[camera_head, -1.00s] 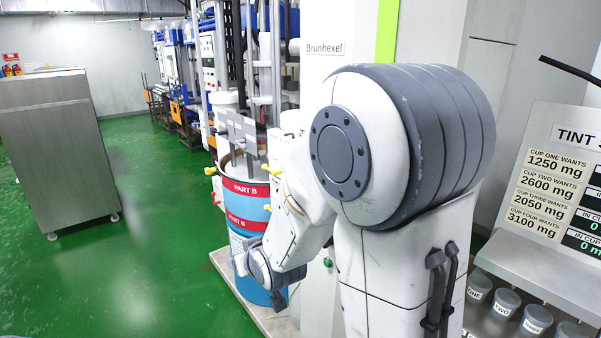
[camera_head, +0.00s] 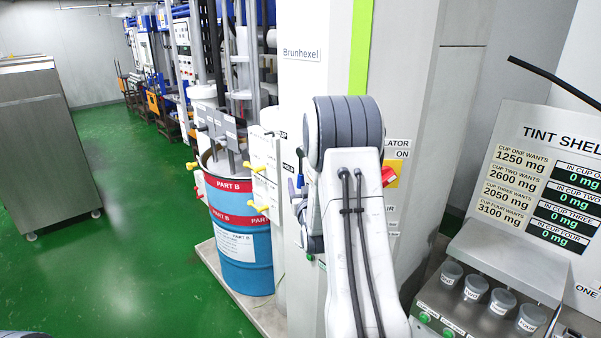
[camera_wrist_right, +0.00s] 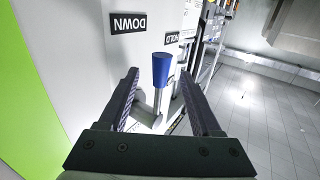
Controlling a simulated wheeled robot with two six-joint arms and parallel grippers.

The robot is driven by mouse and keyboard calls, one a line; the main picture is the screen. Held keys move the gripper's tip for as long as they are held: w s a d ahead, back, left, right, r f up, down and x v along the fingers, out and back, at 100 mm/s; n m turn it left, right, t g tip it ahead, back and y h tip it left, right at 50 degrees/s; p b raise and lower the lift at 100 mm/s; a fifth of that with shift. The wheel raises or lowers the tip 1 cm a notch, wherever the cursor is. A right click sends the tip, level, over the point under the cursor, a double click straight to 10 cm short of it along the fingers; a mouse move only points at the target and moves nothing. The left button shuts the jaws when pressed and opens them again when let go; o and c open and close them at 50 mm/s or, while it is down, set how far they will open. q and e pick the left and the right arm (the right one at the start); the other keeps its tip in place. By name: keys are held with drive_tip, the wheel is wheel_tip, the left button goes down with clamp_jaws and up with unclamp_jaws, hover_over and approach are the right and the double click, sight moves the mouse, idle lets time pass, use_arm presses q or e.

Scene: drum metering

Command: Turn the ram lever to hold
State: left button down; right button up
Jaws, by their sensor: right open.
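The ram lever (camera_wrist_right: 161,72) has a blue grip on a metal stem and stands out from a white panel. In the right wrist view its grip lies between the HOLD label (camera_wrist_right: 172,38) and the DOWN label (camera_wrist_right: 128,22), both upside down. In the head view the blue grip (camera_head: 300,154) shows just left of my right arm. My right gripper (camera_wrist_right: 158,74) is open, with one finger on each side of the lever and gaps between. In the head view it (camera_head: 298,186) is mostly hidden by my arm. My left gripper is out of view.
A blue and red Part B drum (camera_head: 238,235) stands on a pale plinth left of the panel. Yellow-handled valves (camera_head: 194,165) stick out near it. A red isolator switch (camera_head: 388,176) is right of my arm. A tint shelf (camera_head: 510,255) with cups stands at right.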

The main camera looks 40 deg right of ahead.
drive_tip(key=shift+p+x, duration=0.4)
drive_tip(key=shift+x, duration=0.95)
clamp_jaws()
idle(0.4)
